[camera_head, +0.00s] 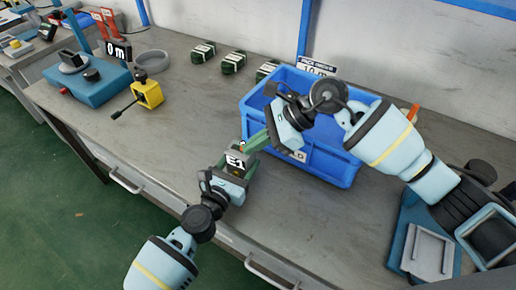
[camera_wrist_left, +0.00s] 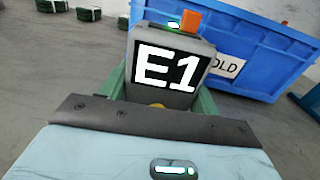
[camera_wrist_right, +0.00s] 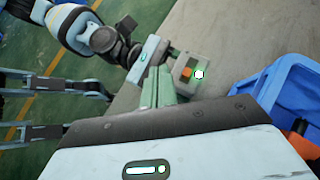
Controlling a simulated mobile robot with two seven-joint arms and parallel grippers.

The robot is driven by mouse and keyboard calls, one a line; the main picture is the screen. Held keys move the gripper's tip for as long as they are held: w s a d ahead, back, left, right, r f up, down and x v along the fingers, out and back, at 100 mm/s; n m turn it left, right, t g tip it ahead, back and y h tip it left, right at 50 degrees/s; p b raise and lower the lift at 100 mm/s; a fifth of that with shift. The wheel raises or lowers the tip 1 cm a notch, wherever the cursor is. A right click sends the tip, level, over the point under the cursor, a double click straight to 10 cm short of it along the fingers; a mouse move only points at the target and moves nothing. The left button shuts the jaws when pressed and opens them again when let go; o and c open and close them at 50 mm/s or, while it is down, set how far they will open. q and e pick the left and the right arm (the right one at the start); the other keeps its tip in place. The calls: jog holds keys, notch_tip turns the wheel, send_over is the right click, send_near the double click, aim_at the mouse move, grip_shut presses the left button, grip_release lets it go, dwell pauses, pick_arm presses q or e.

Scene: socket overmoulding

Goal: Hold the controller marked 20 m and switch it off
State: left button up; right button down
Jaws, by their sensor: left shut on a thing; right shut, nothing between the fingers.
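A grey controller (camera_head: 237,160) reads E1 on its dark face; I see no 20 m mark on it. In the left wrist view the controller (camera_wrist_left: 168,65) has an orange switch (camera_wrist_left: 191,20) and a lit green light (camera_wrist_left: 174,25) on top. My left gripper (camera_head: 229,176) is shut on the controller, holding it over the front of the bench. My right gripper (camera_head: 252,143) is shut and empty, its green fingertips close beside the controller's top. In the right wrist view the orange switch (camera_wrist_right: 186,72) lies just right of these fingertips; I cannot tell if they touch.
A blue bin (camera_head: 335,165) with a partly hidden label stands right behind the grippers. Several dark green bundles (camera_head: 233,62) lie at the back. A yellow block (camera_head: 147,94), a grey ring (camera_head: 152,61) and a blue device (camera_head: 88,80) stand left. The bench middle-left is clear.

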jog(key=s+d+m+t+y, duration=0.1)
jog(key=s+d+m+t, duration=0.1)
jog(key=d, duration=0.4)
jog(key=s+d+m+t+y, duration=0.1)
jog(key=s+d+m+t, duration=0.2)
jog(key=d+m+t, duration=0.2)
jog(key=shift+s+d+f+t, duration=0.35)
jog(key=shift+d+t, duration=0.15)
jog(key=shift+d, duration=0.35)
jog(key=shift+w+a, duration=0.1)
jog(key=r+x, duration=0.1)
jog(key=x, duration=1.2)
jog(key=shift+a, duration=0.55)
jog(key=shift+w+a, duration=0.1)
jog(key=shift+w, duration=0.1)
